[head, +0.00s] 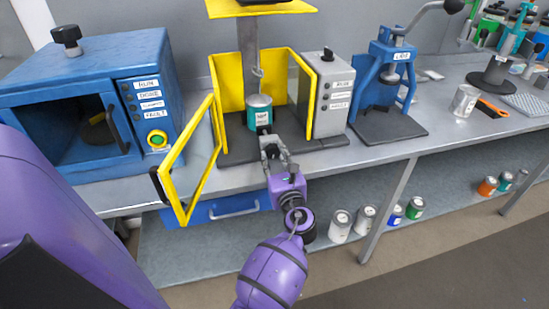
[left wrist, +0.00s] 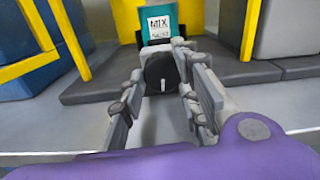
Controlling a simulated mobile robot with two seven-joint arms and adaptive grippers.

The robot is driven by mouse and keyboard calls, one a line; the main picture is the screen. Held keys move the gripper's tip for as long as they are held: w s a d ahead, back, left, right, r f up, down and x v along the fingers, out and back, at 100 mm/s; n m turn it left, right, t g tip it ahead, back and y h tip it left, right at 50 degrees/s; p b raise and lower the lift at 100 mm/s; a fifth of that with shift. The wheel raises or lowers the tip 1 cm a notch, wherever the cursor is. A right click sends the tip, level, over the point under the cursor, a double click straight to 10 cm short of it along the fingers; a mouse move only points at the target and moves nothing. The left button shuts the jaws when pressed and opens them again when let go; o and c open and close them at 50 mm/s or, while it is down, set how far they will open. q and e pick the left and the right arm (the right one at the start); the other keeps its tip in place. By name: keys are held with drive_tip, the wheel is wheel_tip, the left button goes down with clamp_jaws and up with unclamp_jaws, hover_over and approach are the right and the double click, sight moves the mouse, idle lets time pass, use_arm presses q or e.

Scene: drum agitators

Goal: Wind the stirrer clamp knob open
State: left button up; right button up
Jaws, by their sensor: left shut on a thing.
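The stirrer clamp knob (left wrist: 161,72) is a dark round knob with a pale mark, low in front of the teal can in the left wrist view. My left gripper (head: 271,147) is shut on it, with a finger on each side; it also shows in the left wrist view (left wrist: 160,88). In the head view the gripper mostly hides the knob. The teal can (head: 259,112), labelled MIX, stands upright inside the stirrer's yellow guard (head: 228,80), below a grey column and hook-like stirrer shaft (head: 258,74). My right gripper is not in view.
The guard's yellow-framed door (head: 190,165) stands open, left of my gripper. A blue oven-like box (head: 150,72) is at left; a grey control box (head: 331,95) and blue press (head: 385,70) are at right. Several cans sit on the lower shelf (head: 290,262).

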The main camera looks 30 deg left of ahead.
use_arm(q)
drive_tip(key=shift+s+a+n, duration=0.1)
drive_tip(key=shift+a+n, duration=0.05)
drive_tip(key=shift+n, duration=0.55)
drive_tip(key=o, duration=1.1)
drive_tip(key=shift+s+d, duration=0.2)
drive_tip(key=shift+d, duration=0.15)
drive_tip(key=v, duration=1.1)
drive_tip(key=shift+s, duration=0.1)
